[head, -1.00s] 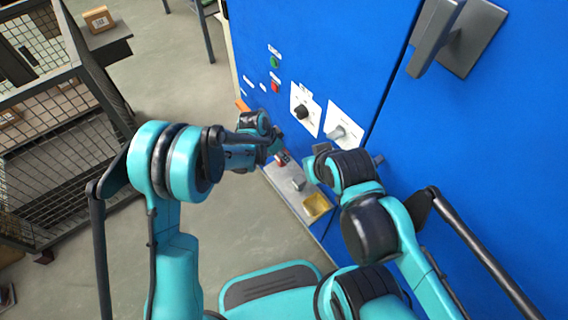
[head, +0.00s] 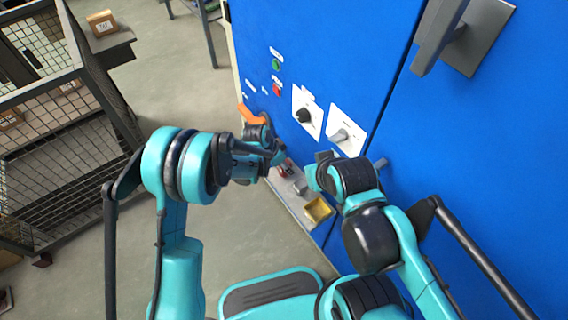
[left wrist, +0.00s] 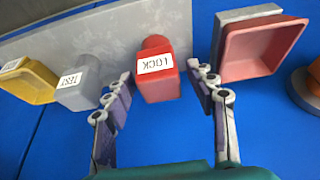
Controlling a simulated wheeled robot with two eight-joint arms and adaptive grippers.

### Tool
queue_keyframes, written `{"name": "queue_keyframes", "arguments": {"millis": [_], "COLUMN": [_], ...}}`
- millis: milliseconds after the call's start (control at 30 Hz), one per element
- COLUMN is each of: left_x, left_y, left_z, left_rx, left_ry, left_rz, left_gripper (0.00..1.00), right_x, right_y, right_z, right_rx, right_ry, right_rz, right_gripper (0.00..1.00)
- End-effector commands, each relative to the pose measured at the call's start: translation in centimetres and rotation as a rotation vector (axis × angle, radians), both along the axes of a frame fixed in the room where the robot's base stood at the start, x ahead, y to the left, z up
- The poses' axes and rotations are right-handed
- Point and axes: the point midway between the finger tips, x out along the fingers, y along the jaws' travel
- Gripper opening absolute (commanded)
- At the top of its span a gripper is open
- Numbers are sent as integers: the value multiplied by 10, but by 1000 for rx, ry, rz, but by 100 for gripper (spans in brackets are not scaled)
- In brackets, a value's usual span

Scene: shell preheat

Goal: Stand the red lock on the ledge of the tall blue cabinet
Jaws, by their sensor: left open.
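The red lock (left wrist: 155,80), a block with a white LOCK label, is at the grey ledge (left wrist: 115,35) of the tall blue cabinet (head: 310,45). My left gripper (left wrist: 154,88) is open, with one finger on each side of the lock; gaps show on both sides. In the head view a small part of the lock (head: 283,172) shows just below my left gripper (head: 277,155), over the ledge (head: 300,210). My right gripper (head: 316,172) is near the cabinet face, right of the left one; its fingers cannot be made out.
A grey TEST block (left wrist: 80,88) and a yellow tray (left wrist: 28,82) are on one side of the lock, a pink-red tray (left wrist: 262,47) on the other. An orange handle (head: 250,116), knobs (head: 304,115) and a large grey handle (head: 450,40) are on the cabinet.

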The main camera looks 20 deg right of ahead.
Motion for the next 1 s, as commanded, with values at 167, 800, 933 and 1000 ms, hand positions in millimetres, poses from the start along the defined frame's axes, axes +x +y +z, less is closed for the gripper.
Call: {"name": "queue_keyframes", "arguments": {"millis": [167, 800, 933, 1000], "left_x": [-1, -15, -16, -16], "left_y": [2, 42, 43, 43], "left_z": [9, 112, 114, 114], "left_rx": [0, 0, 0, 0], "left_ry": [0, 0, 0, 0], "left_rz": [0, 0, 0, 0], "left_gripper": [56, 56, 56, 56], "right_x": [0, 0, 0, 0], "right_y": [0, 0, 0, 0], "right_z": [3, 45, 46, 45], "right_rx": [0, 0, 0, 0], "right_ry": [0, 0, 0, 0], "right_rz": [0, 0, 0, 0], "right_gripper": [0, 0, 0, 0]}}
